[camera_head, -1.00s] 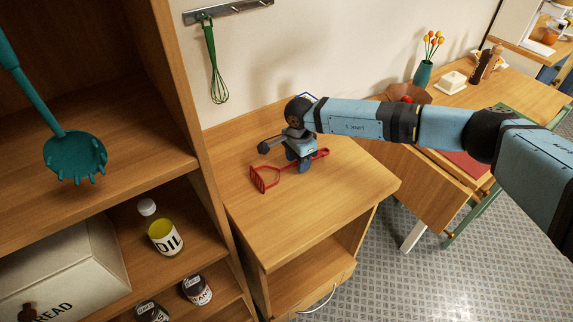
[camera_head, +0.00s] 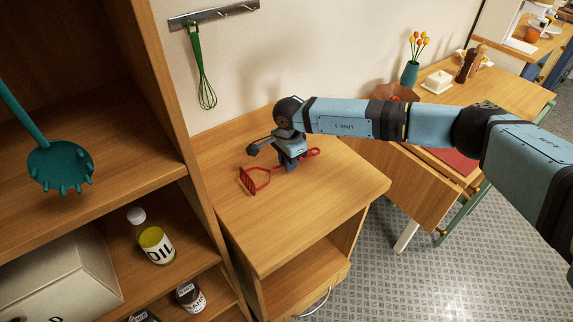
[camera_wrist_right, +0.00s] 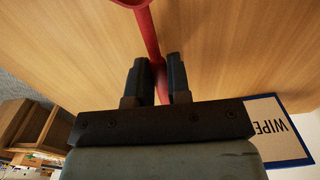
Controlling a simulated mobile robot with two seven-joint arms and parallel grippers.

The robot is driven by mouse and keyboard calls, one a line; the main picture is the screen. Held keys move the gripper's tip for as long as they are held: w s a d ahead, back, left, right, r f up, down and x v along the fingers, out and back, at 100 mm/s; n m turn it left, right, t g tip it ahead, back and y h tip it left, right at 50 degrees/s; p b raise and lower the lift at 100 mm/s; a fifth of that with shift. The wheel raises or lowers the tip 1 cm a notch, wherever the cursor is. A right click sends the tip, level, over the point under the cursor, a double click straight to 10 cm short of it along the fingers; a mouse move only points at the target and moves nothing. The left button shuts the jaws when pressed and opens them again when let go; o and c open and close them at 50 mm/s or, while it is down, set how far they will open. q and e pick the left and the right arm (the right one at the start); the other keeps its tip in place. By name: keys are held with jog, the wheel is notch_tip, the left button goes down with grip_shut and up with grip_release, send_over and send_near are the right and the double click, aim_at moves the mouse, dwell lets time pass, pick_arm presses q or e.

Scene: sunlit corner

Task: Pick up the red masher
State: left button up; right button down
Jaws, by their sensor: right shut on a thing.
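The red masher (camera_head: 262,178) is at the small wooden cabinet top (camera_head: 300,215), its slotted head toward the left and its handle toward the right. I cannot tell whether it touches the wood. My right gripper (camera_head: 291,163) is over its handle. In the right wrist view the two dark fingers of my right gripper (camera_wrist_right: 157,80) are closed on either side of the red handle (camera_wrist_right: 148,35). The masher's head is mostly out of that view. My left gripper is not in view.
A green whisk (camera_head: 203,75) hangs from a wall rail. The cabinet's front top is clear.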

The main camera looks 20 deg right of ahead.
notch_tip(320, 180, up, 19)
jog(key=b, duration=0.2)
dwell(0.5)
